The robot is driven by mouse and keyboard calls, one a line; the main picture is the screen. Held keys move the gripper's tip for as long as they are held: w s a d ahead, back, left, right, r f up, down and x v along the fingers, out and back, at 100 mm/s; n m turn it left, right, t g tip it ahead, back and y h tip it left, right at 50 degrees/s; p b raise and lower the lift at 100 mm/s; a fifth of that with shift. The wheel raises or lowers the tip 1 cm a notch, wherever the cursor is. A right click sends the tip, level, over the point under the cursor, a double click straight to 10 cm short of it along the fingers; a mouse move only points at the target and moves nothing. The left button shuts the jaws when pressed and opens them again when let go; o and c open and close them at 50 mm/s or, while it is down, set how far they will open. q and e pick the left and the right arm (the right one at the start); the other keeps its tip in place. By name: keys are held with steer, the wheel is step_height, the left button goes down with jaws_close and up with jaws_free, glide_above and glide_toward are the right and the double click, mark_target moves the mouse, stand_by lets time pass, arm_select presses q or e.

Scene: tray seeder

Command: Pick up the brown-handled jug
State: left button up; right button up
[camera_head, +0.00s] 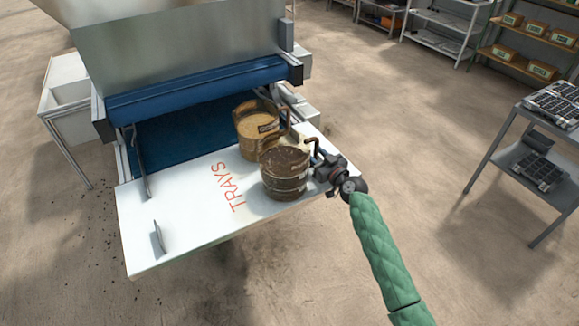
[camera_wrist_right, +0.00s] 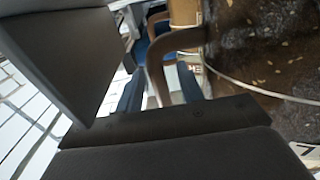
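A brown-handled jug (camera_head: 284,183) filled with dark, soil-like material stands upright on the white table. Its handle faces right, toward my right gripper (camera_head: 324,172). In the right wrist view the curved brown handle (camera_wrist_right: 158,62) runs down between the two blue finger pads of my right gripper (camera_wrist_right: 160,92). Narrow gaps appear on both sides of the handle, so the gripper looks open around it. The jug's dark contents (camera_wrist_right: 265,60) fill the right of that view. My left gripper is not in view.
A second jug (camera_head: 248,128) with tan contents stands close behind the first, its handle also to the right. A blue belt machine (camera_head: 190,85) stands behind. Shelves (camera_head: 525,130) stand at right.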

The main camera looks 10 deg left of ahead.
jaws_close()
stand_by(1.3)
steer(key=shift+r, duration=0.15)
